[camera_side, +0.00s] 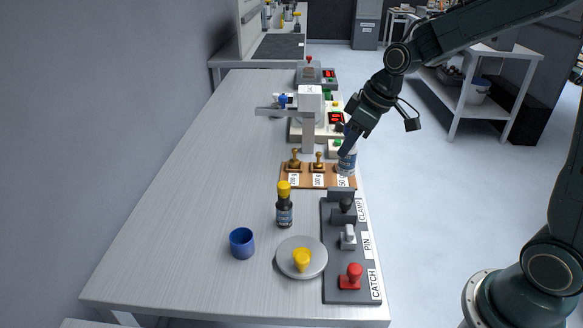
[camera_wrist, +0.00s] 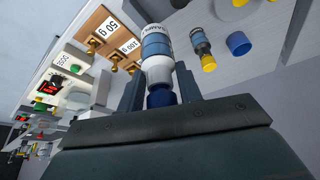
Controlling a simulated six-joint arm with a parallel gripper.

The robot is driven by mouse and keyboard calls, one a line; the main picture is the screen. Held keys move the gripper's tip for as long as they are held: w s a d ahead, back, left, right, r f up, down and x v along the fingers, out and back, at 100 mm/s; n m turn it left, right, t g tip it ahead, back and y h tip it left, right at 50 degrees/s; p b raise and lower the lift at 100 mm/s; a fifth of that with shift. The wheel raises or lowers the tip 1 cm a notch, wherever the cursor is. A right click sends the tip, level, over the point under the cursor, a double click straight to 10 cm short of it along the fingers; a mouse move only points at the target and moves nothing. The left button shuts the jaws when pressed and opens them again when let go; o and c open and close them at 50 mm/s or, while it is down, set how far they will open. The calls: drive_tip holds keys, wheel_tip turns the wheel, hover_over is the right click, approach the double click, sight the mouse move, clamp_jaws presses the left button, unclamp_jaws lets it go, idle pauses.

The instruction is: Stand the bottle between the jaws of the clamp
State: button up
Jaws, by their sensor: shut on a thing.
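My gripper (camera_side: 349,145) is shut on a bottle (camera_side: 347,162) with a white body and a blue label. In the wrist view the bottle (camera_wrist: 157,55) sits between my two dark fingers, its blue cap end towards my palm. In the side view it hangs roughly upright at the right end of the weight board, behind the clamp; I cannot tell its height above the board. The clamp (camera_side: 342,212), with dark jaws, is at the far end of a dark grey panel (camera_side: 335,265). No bottle shows between its jaws.
The panel also carries a white pin (camera_side: 348,237) and a red catch (camera_side: 351,277). A wooden weight board (camera_side: 306,183) with brass weights is behind it. Left are a yellow-capped dark bottle (camera_side: 284,210), a blue cup (camera_side: 242,243) and a grey plate (camera_side: 285,265). The table's left is clear.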

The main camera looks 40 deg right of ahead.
drive_tip(key=shift+f, duration=5.55)
drive_tip(key=shift+f, duration=0.1)
drive_tip(key=o, duration=0.7)
drive_tip(key=shift+v, duration=6.15)
drive_tip(key=shift+a, duration=0.1)
